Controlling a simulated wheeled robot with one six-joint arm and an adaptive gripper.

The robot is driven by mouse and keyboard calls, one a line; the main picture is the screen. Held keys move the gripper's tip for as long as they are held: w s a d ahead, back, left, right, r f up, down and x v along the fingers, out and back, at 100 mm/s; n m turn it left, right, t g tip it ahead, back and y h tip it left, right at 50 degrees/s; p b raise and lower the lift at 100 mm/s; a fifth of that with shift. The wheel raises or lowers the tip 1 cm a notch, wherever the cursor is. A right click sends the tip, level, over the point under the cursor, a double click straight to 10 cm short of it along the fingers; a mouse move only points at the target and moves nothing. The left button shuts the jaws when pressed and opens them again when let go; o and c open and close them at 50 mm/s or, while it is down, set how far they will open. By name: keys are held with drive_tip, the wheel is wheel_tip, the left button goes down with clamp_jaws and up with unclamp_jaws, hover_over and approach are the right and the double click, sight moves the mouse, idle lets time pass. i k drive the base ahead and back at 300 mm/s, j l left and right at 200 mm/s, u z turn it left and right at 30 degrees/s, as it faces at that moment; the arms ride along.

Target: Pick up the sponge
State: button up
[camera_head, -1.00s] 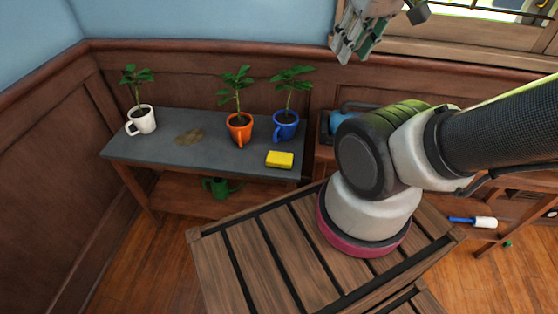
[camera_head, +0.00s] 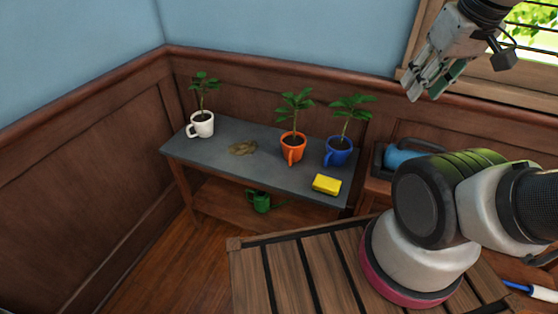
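The yellow sponge (camera_head: 327,185) lies flat near the front right edge of the grey table top (camera_head: 215,162), in front of the blue mug. My gripper (camera_head: 425,88) is raised at the upper right, in front of the wall and window frame. It is well above and to the right of the sponge and does not touch it. Nothing shows between its fingers, which look apart.
A white mug (camera_head: 201,125), an orange mug (camera_head: 293,147) and a blue mug (camera_head: 338,152) hold plants on the table. A brown stain (camera_head: 242,147) marks the top. A green watering can (camera_head: 259,201) stands on the shelf below. A blue object (camera_head: 402,157) sits to the right.

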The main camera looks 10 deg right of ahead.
sight(327, 186)
drive_tip(key=l+u, duration=0.2)
drive_tip(key=l+z, duration=0.1)
drive_tip(key=z, duration=0.3)
drive_tip(key=l+z, duration=0.15)
drive_tip(key=z, duration=0.25)
drive_tip(key=l+z, duration=0.1)
drive_tip(key=z, duration=0.3)
